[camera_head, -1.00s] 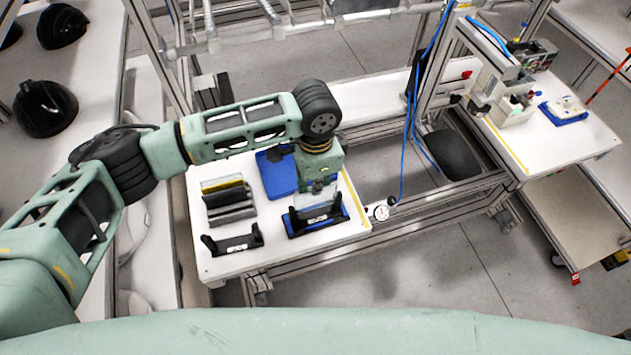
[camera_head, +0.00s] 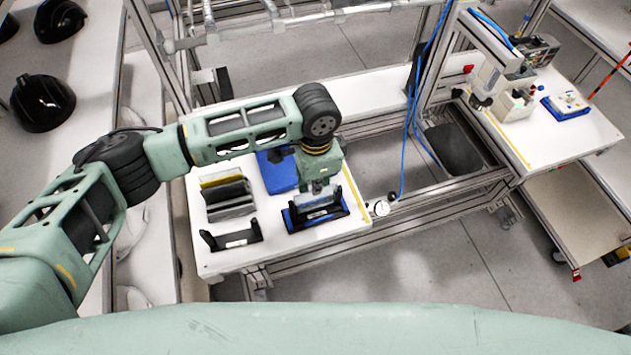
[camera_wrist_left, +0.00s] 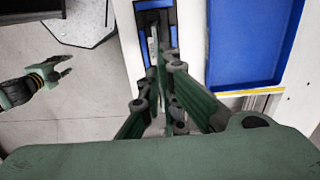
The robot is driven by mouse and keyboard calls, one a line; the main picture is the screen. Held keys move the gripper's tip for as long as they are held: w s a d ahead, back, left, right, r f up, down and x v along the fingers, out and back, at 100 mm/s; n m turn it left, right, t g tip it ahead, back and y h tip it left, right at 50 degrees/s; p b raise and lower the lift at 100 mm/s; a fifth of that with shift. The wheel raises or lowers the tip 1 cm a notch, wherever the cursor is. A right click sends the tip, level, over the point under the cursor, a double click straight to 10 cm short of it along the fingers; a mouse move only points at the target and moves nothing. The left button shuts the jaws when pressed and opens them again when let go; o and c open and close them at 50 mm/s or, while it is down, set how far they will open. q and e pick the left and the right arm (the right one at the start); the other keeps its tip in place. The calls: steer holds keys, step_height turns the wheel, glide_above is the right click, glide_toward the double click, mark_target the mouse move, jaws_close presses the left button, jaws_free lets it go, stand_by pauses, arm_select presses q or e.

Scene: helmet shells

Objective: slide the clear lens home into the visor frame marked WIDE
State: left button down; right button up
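The clear lens (camera_head: 312,200) stands on edge in a black visor frame (camera_head: 318,222), between its raised ends; how deep it sits cannot be told. The frame rests on a blue base (camera_head: 289,224) and bears a white label too small to read. My left gripper (camera_head: 317,187) is above it, pointing down, fingers close together on the lens's upper edge. In the left wrist view, the fingers (camera_wrist_left: 160,85) reach toward the frame and lens, seen end-on. A second black visor frame (camera_head: 231,239) stands empty to the left. My right gripper (camera_wrist_left: 66,68) looks open, far from the table in the left wrist view.
A rack of dark and yellow-edged lenses (camera_head: 226,196) stands behind the second frame. A blue tray (camera_head: 276,172) lies behind the lens. The white tabletop's front left (camera_head: 215,264) is clear.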

arm_select(q)
steer(key=shift+f, duration=0.7)
steer(key=c, duration=1.9)
jaws_free()
steer(key=shift+o, duration=0.2)
step_height(320, 180, up, 12)
